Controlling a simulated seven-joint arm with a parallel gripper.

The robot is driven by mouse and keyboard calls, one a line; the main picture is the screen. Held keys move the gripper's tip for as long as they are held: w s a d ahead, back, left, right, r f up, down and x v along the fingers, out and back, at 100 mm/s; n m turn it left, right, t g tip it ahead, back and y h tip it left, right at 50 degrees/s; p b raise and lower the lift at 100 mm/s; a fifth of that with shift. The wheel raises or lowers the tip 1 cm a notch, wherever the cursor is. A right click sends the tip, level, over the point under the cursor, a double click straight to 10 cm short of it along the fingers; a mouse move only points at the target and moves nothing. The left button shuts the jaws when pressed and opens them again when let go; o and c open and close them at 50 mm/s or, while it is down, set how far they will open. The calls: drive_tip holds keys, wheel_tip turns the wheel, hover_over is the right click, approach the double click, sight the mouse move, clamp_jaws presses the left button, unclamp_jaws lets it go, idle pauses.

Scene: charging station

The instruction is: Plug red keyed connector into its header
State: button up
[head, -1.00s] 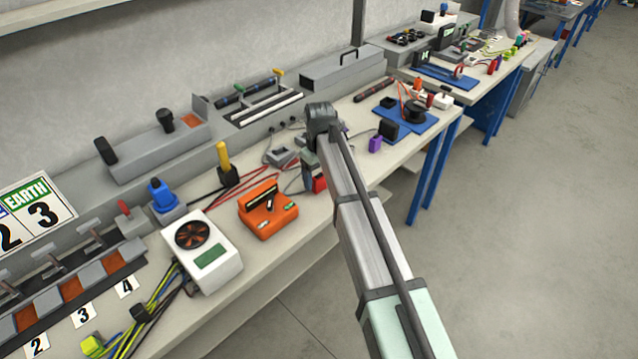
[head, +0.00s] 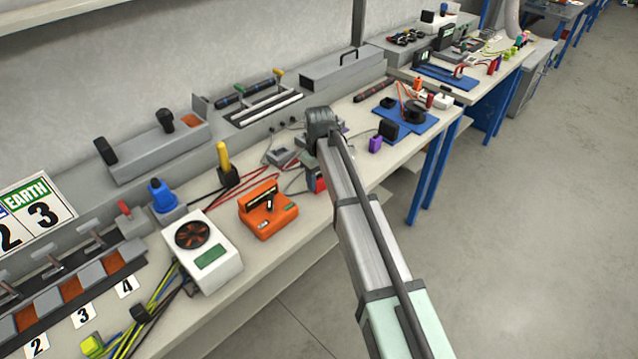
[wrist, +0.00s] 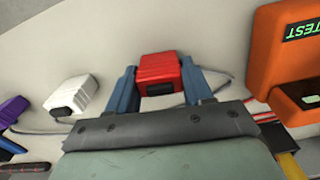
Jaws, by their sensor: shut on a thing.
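My gripper (wrist: 158,88) is shut on the red connector (wrist: 158,70), with one blue-grey finger on each side of it. A dark slot shows on the connector's near face. In the head view the red connector (head: 316,180) is a small red patch beside my arm, mostly hidden by it, and the fingers are hard to make out. Whether the connector touches the bench cannot be told. I cannot pick out its header with certainty in either view. A white block with a dark opening (wrist: 72,96) lies left of my gripper in the wrist view.
An orange tester (head: 267,209) stands left of my gripper in the head view and at the right in the wrist view (wrist: 280,55). A purple block (head: 375,144) and a blue mat (head: 412,132) lie to the right. Thin cables run across the bench near a grey block (head: 283,156).

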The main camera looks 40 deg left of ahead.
sight(317, 177)
drive_tip(key=shift+r, duration=0.1)
wheel_tip(317, 177, up, 9)
drive_tip(key=shift+f, duration=0.1)
drive_tip(key=shift+s+a+r, duration=0.15)
drive_tip(key=shift+s+r, duration=0.05)
drive_tip(key=shift+r, duration=0.1)
drive_tip(key=w+a+n, duration=0.1)
drive_tip(key=a, duration=1.7)
drive_tip(key=shift+w+a+r, duration=0.2)
drive_tip(key=shift+a+r, duration=0.2)
drive_tip(key=shift+f, duration=0.15)
drive_tip(key=shift+f, duration=2.75)
drive_tip(key=shift+f, duration=1.6)
